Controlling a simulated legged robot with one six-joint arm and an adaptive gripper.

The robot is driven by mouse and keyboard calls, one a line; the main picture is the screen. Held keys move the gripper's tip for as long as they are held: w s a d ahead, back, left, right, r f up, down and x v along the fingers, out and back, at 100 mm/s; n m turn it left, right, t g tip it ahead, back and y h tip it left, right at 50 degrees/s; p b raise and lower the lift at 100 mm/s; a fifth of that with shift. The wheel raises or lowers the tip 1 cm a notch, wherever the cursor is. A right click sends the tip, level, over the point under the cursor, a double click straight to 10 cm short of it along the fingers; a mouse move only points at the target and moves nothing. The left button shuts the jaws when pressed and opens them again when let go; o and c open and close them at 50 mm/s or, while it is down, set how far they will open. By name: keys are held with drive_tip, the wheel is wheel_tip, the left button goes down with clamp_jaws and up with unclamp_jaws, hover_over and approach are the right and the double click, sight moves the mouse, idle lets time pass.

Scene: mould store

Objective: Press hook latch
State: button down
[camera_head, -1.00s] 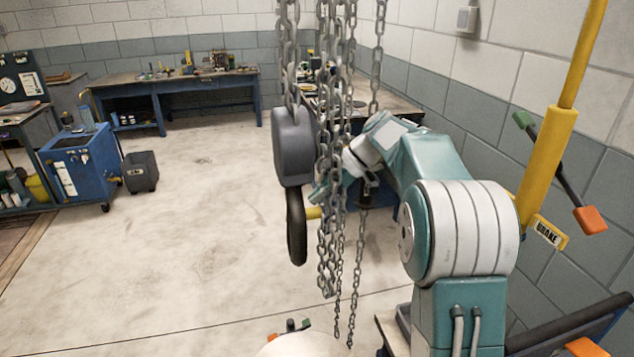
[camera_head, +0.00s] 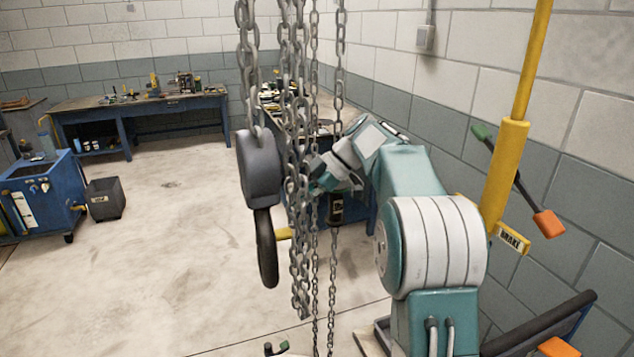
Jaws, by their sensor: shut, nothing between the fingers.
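A dark grey hook block (camera_head: 258,170) hangs on a chain in the middle of the view. The black hook (camera_head: 265,250) hangs under it, seen nearly edge-on. I cannot make out the latch clearly; a small yellow piece (camera_head: 284,233) shows just right of the hook, and I cannot tell whether it belongs to it. My gripper (camera_head: 317,186) is right of the block, partly behind the hanging chains, with a visible gap to the block. It is shut and holds nothing. Its fingertips are small and partly covered by chain.
Loose chains (camera_head: 299,200) hang between my camera and my gripper. A yellow post (camera_head: 505,175) with a brake lever (camera_head: 517,185) stands at right by the wall. A blue workbench (camera_head: 150,105), blue cart (camera_head: 45,190) and dark bin (camera_head: 105,199) stand left. The left floor is open.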

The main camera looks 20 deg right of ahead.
drive_tip(key=v, duration=0.7)
drive_tip(key=shift+r, duration=0.1)
